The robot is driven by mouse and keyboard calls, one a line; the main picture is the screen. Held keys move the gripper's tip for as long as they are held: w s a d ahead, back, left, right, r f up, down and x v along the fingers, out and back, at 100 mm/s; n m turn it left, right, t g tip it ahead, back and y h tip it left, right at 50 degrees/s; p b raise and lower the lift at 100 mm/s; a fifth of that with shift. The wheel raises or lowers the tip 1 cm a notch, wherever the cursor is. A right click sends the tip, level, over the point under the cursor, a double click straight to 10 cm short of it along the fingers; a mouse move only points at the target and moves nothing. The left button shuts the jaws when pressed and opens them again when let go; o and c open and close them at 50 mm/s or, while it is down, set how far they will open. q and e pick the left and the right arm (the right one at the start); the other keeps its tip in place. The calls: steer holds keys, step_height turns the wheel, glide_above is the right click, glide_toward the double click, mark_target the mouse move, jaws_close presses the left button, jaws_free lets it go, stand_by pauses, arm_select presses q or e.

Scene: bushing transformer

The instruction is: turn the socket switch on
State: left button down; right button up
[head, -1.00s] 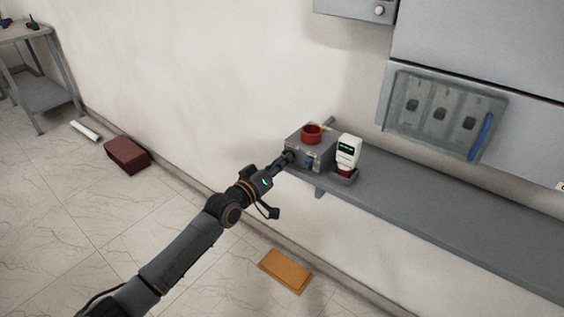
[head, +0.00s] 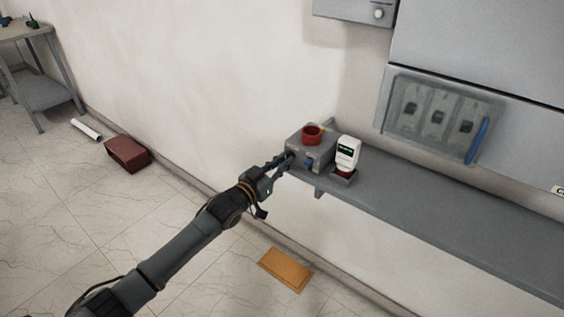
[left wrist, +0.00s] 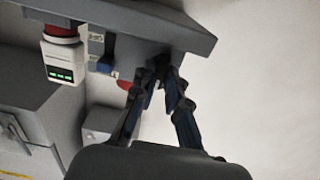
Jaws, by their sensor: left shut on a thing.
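A grey socket box (head: 305,145) stands on the grey wall shelf, with a red ring on top and a blue part (head: 309,163) on its front. The box also shows, upside down, in the left wrist view (left wrist: 130,52). My left gripper (head: 287,160) reaches the left part of the box's front. In the left wrist view its two fingers (left wrist: 162,75) converge at the box front and are shut on a small dark switch knob, which they mostly hide. The knob's turned position cannot be made out. My right gripper is not in view.
A white device with a green display (head: 347,153) stands right of the box in a small holder. The shelf (head: 430,210) runs clear to the right. A grey cabinet with a blue handle (head: 479,140) hangs above. A brown board (head: 285,270) lies on the floor below.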

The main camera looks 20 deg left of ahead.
arm_select(q)
steer(key=shift+f, duration=0.1)
stand_by(0.4)
steer(key=c, duration=1.6)
jaws_free()
steer(key=shift+c, duration=0.2)
steer(key=v, duration=1.2)
